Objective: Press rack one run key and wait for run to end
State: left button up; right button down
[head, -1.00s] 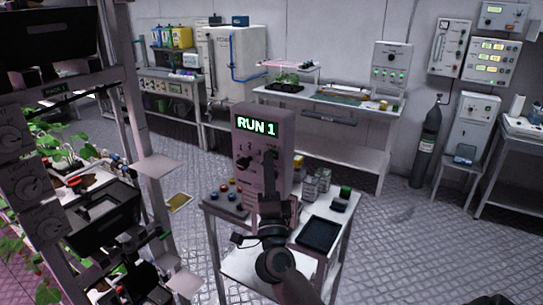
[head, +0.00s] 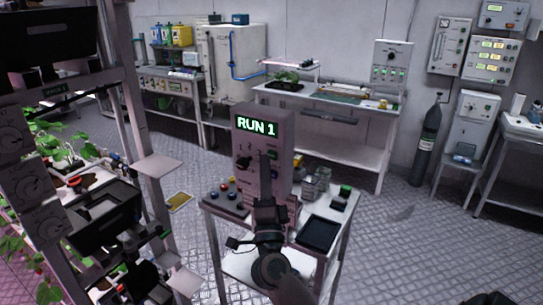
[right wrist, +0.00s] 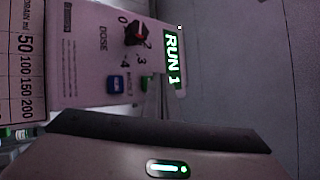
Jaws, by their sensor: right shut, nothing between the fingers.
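The control box (head: 283,138) stands on a small white cart, with RUN 1 lit green on its display (head: 256,126). Its dial (head: 243,162) is left of my right gripper in the head view. My right gripper (head: 264,158) is shut and empty, its fingers upright in front of the box's face and hiding part of it. I cannot tell whether the fingertips touch a key. In the right wrist view the display (right wrist: 173,58), the red-marked dial (right wrist: 136,34), a blue key (right wrist: 115,84) and a green key (right wrist: 133,84) show sideways. My left gripper is not in view.
A rack with plants and dark bins (head: 104,222) stands close at left. A white bench (head: 340,104) stands behind.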

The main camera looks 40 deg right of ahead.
jog(key=shift+s+a+p, duration=0.2)
jog(key=shift+s+a, duration=0.1)
jog(key=shift+a, duration=0.45)
jog(key=shift+s+a+p, duration=0.2)
jog(key=shift+s+a, duration=0.15)
jog(key=shift+a, duration=0.45)
jog(key=shift+s+a+p, duration=0.2)
jog(key=shift+s+a, duration=0.1)
jog(key=shift+a, duration=0.45)
